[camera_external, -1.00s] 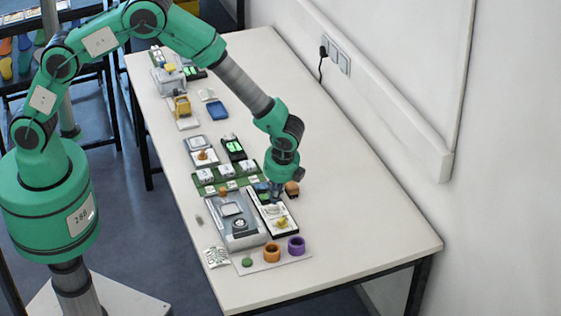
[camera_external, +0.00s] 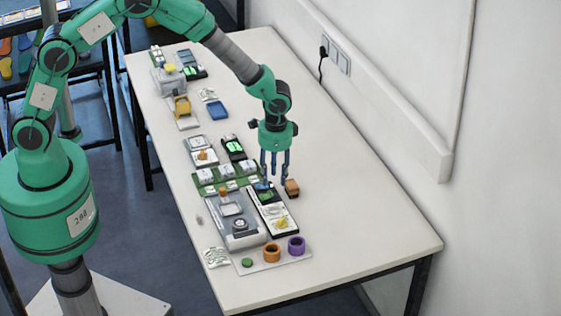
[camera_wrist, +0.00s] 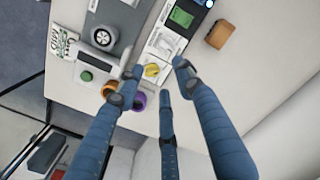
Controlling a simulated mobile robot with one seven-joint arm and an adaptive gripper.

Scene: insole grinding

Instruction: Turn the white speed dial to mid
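A pale round dial (camera_wrist: 103,37) with a dark ring sits on a grey machine (camera_wrist: 127,14) in the wrist view. The dial also shows in the external view (camera_external: 239,224). I cannot tell for sure that it is the white speed dial. Beside the machine is a black-edged panel (camera_external: 264,197) with a green display (camera_wrist: 182,17), white parts and a yellow knob (camera_wrist: 151,70). My gripper (camera_external: 274,184) is above the far end of this panel, its three blue fingers spread and empty. In the wrist view the fingertips (camera_wrist: 158,78) are apart, with the yellow knob showing between them.
A brown block (camera_external: 292,188) stands right of the panel. A green button (camera_external: 247,262), an orange ring (camera_external: 271,252) and a purple ring (camera_external: 296,245) are at the near end. Several other devices line the table's left side. The table's right side is clear.

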